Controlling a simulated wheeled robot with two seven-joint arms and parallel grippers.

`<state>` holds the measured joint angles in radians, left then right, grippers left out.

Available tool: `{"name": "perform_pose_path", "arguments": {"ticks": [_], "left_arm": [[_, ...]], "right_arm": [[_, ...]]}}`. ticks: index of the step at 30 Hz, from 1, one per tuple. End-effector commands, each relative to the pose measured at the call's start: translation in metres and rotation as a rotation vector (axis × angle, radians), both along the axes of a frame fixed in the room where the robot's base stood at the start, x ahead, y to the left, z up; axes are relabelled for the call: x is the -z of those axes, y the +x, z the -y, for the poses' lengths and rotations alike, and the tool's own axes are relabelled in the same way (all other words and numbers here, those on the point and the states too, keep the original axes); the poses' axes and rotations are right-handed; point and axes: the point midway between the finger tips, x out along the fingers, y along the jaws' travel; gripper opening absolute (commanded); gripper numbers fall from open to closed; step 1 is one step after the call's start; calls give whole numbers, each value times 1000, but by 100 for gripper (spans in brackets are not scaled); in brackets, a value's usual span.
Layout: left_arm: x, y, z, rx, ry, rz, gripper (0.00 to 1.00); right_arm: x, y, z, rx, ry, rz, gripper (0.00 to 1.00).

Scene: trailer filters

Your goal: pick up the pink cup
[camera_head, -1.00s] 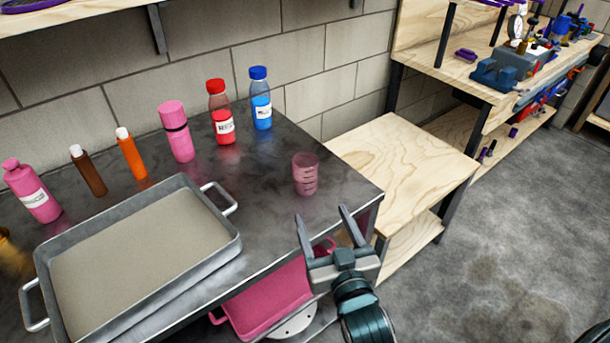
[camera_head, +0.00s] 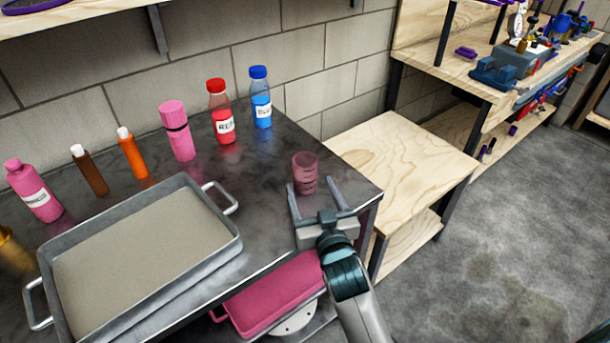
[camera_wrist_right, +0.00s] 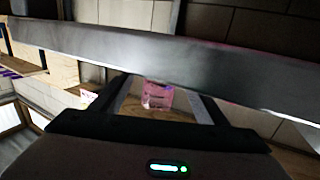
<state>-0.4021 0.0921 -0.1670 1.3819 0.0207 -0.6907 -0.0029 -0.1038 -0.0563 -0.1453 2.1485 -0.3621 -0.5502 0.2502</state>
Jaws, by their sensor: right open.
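The pink cup (camera_head: 305,172) is a translucent pink measuring cup, upright near the right end of the dark metal counter (camera_head: 262,215). My right gripper (camera_head: 315,196) is open and empty just in front of the cup, its two fingers pointing at it. In the right wrist view the cup (camera_wrist_right: 157,95) shows between the two open fingers (camera_wrist_right: 165,100), beyond the tips. I cannot tell whether the fingertips touch it; the cup looks clear of them. My left gripper is not in view.
A large metal tray (camera_head: 236,248) fills the counter's left front. A pink tray (camera_head: 270,292) lies below the counter. A wooden table (camera_head: 400,160) stands to the right.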

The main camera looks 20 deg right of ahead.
Motion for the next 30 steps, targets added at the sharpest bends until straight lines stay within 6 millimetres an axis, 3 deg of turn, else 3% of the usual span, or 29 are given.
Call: {"name": "perform_pose_path", "arguments": {"ticks": [5,16,23,30], "left_arm": [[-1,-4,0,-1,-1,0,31],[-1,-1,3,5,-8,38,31],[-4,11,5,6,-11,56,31],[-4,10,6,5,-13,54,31]], "right_arm": [[-1,8,0,0,0,1,67],[0,49,0,0,-1,1,67],[1,52,0,0,-1,1,67],[1,52,0,0,0,0,67]]}}
